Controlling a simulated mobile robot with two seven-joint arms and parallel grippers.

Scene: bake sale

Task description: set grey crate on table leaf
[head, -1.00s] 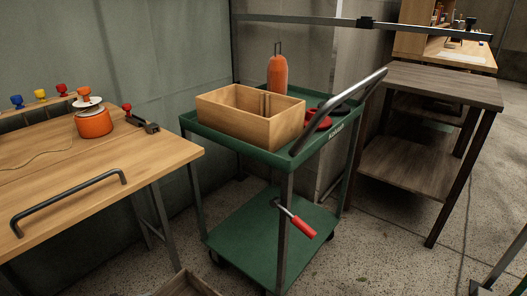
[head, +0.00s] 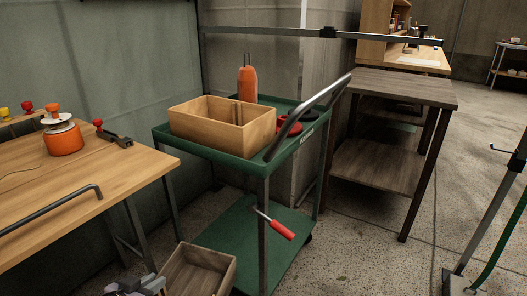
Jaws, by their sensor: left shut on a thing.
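The grey crate (head: 229,273), an open box of grey-brown wood, shows at the bottom, left of centre, in front of the green cart. Its lower part is cut off by the frame. My left gripper (head: 150,284) is at the crate's left side, shut on it; the fingertips are only partly visible at the bottom edge. A light wooden table top (head: 105,195) with a dark bar handle is at the left. A grey-brown table (head: 405,87) with a lower shelf stands at the right. I cannot tell which surface is the table leaf. My right gripper is not in view.
The green cart (head: 196,154) carries a light wooden box (head: 215,138), an orange bottle (head: 247,84) and red items; its push handle (head: 305,117) sticks up. A metal post (head: 490,210) stands at right. Floor between is clear.

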